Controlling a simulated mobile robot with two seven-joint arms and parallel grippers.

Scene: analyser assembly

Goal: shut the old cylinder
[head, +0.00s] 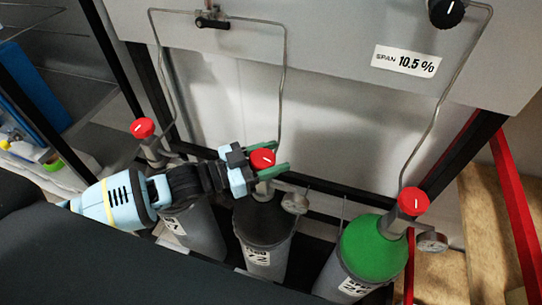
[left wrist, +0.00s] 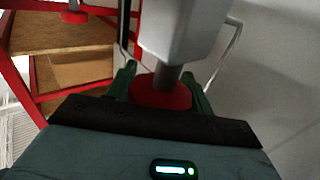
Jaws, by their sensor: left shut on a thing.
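Three gas cylinders stand in a row in the head view, each with a red valve knob. The middle cylinder (head: 262,222) has a dark shoulder and a label reading about 72. My left gripper (head: 268,158) is shut on its red knob (head: 261,159), with one green finger on each side. In the left wrist view this knob (left wrist: 160,93) sits between the fingers, below a grey valve body (left wrist: 180,35). The left cylinder (head: 203,235) is partly hidden by my arm. The right cylinder (head: 372,245) has a green shoulder. Which one is old I cannot tell. My right gripper is out of view.
The left knob (head: 143,128) and right knob (head: 414,202) are free. Gauges (head: 295,203) and thin metal tubes stand close to the valves. A grey panel (head: 330,35) with a "SPAN 10.5 %" label (head: 406,61) and a black knob (head: 446,12) is above. A red frame (head: 515,200) is at right.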

